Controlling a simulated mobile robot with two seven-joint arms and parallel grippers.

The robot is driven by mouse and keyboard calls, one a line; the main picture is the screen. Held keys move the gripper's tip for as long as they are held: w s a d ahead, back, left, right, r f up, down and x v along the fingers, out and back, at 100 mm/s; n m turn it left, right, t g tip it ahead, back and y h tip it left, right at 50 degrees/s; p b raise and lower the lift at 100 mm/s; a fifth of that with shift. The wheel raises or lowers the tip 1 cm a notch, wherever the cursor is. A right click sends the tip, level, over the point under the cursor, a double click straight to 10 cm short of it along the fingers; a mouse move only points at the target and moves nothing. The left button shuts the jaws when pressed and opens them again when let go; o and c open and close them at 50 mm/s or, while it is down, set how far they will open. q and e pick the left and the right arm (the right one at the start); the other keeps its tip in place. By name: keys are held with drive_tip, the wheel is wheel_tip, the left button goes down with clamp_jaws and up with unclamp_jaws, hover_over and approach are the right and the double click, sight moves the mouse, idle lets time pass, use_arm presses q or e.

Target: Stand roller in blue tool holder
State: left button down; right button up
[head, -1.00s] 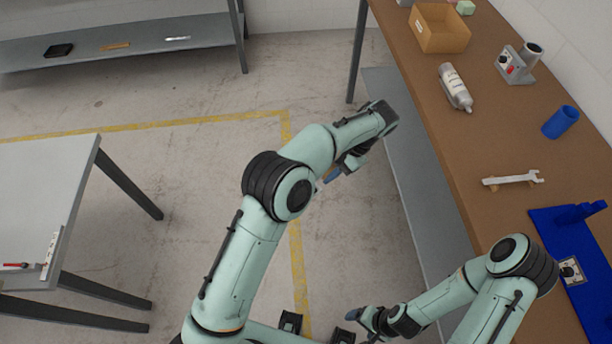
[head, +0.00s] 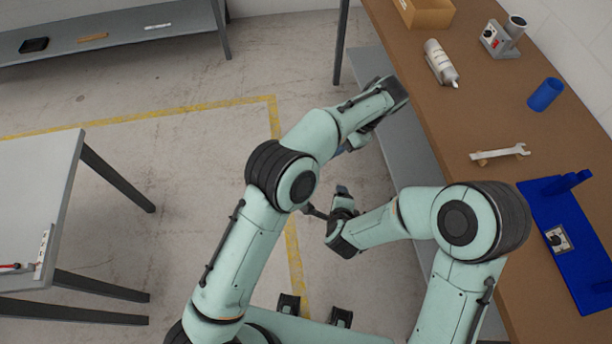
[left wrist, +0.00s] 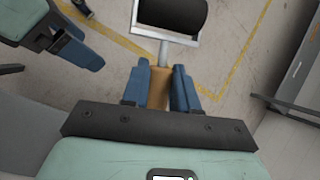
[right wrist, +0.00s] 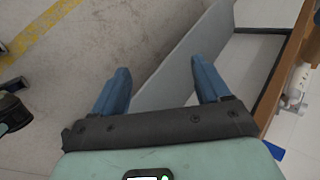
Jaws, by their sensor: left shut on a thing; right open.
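The roller has a black roller head (left wrist: 172,14) in a pale metal frame and a tan wooden handle (left wrist: 160,88), seen in the left wrist view. My left gripper (left wrist: 160,85) is shut on the handle. In the head view this gripper (head: 352,142) hangs over the floor left of the bench, and its wrist mostly hides the roller. The blue tool holder (head: 545,95), a cup, stands on the brown bench at the right, well away from both grippers. My right gripper (right wrist: 158,78) is open and empty over the floor, below the left one in the head view.
The bench (head: 450,120) also carries a bottle (head: 440,62), a wrench (head: 500,154), a grey device (head: 502,38), a cardboard box (head: 426,12) and a blue base plate (head: 580,260). A grey table (head: 35,180) stands at left. Bare bench surrounds the holder.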

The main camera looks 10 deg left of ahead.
drive_tip(key=s+a+r+m+t+y, duration=0.1)
drive_tip(key=a+r+m+t, duration=0.2)
drive_tip(key=r, duration=0.5)
drive_tip(key=s+a+r+m, duration=0.1)
drive_tip(key=a+r+m, duration=0.2)
drive_tip(key=a+r, duration=0.35)
drive_tip(key=x, duration=0.6)
drive_tip(key=shift+w+d, duration=0.3)
drive_tip(key=shift+w, duration=0.15)
use_arm(q)
drive_tip(key=shift+r, duration=0.1)
use_arm(e)
drive_tip(key=shift+s, duration=0.1)
drive_tip(key=c, duration=1.3)
use_arm(q)
drive_tip(key=c, duration=0.8)
unclamp_jaws()
use_arm(e)
drive_tip(key=shift+c, duration=0.4)
